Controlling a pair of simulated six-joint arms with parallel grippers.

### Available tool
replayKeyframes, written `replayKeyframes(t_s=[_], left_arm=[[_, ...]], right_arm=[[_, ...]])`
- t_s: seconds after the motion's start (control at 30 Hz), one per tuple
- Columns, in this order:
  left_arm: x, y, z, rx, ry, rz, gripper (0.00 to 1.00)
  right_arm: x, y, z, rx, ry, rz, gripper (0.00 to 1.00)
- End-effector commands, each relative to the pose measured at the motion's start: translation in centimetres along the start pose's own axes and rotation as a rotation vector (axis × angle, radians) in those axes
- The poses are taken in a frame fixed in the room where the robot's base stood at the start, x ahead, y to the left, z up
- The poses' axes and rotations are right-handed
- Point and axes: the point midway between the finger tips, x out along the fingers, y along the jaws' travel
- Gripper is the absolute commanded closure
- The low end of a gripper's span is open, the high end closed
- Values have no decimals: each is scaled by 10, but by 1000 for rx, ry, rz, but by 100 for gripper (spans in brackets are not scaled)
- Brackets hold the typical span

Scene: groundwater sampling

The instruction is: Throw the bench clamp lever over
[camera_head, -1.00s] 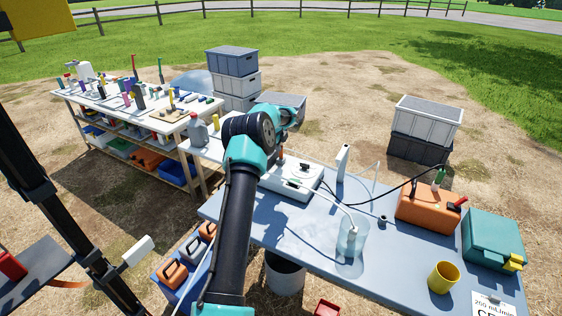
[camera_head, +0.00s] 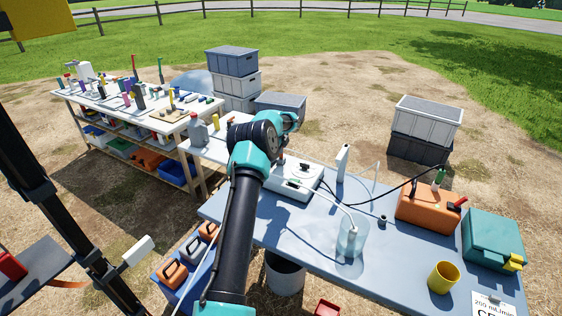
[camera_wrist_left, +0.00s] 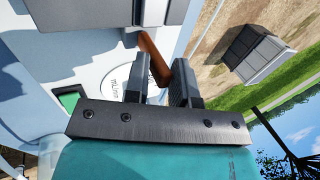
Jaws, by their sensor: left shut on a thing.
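The clamp lever (camera_wrist_left: 152,58) is an orange-brown bar in the left wrist view, angled down between the fingers of my left gripper (camera_wrist_left: 157,88). The gripper is shut on it. Behind the lever is a pale unit with a round dial (camera_wrist_left: 115,78) marked with small print. In the head view my left arm reaches over the blue-grey bench beside the white unit (camera_head: 290,184). There the wrist and forearm hide the fingers and most of the clamp. My right gripper is not in view.
On the blue-grey bench (camera_head: 300,236) stand a clear beaker (camera_head: 351,240) with tubing, an orange case (camera_head: 428,210), a teal box (camera_head: 492,240) and a yellow cup (camera_head: 443,277). A black cable crosses behind the beaker. Grey crates (camera_head: 232,62) stand beyond the bench.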

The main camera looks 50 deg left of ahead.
Motion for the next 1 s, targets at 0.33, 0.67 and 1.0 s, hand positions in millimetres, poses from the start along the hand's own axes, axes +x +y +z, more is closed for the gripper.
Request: replayKeyframes(t_s=[0.33, 0.67, 1.0], left_arm=[[0, 10, 0, 1, 1, -54, 93], [-2, 32, 0, 0, 2, -182, 100], [-4, 32, 0, 0, 0, -205, 100]], right_arm=[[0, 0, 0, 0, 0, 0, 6], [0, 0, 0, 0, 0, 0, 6], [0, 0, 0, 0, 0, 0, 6]])
